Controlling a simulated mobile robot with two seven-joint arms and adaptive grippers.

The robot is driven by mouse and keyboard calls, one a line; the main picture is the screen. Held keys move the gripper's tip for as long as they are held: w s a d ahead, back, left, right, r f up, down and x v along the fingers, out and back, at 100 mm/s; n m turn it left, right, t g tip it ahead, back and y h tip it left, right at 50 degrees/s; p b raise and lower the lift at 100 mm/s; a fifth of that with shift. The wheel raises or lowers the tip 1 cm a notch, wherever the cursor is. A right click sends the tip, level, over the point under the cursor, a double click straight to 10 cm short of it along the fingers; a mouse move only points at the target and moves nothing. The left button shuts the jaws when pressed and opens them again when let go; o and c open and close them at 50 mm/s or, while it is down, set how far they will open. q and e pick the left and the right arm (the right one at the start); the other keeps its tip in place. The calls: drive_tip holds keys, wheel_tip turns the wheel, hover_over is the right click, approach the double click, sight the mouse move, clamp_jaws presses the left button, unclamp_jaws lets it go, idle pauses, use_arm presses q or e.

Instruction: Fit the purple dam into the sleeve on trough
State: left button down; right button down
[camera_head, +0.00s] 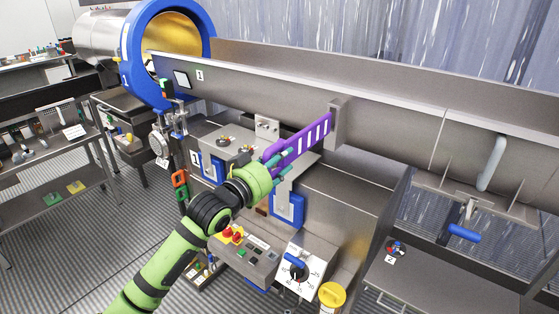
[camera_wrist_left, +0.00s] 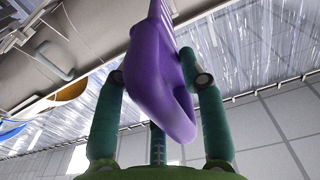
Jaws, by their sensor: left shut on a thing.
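The purple dam (camera_head: 305,138) is a long slotted plate with a thick handle. My left gripper (camera_head: 276,164) is shut on its handle end and holds it up in front of the trough (camera_head: 385,112). The plate slopes up to the right, and its far end meets or overlaps the grey sleeve (camera_head: 338,122) on the trough's side. I cannot tell whether the tip is inside the sleeve or just in front of it. In the left wrist view the purple handle (camera_wrist_left: 160,95) lies between the green fingers. My right gripper is not in view.
A blue-rimmed drum (camera_head: 150,50) stands at the trough's left end. Below the dam are a steel cabinet with blue-framed parts, a dial panel (camera_head: 298,270) and a yellow-lidded jar (camera_head: 332,296). A blue-handled lever (camera_head: 464,233) hangs under the trough at right.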

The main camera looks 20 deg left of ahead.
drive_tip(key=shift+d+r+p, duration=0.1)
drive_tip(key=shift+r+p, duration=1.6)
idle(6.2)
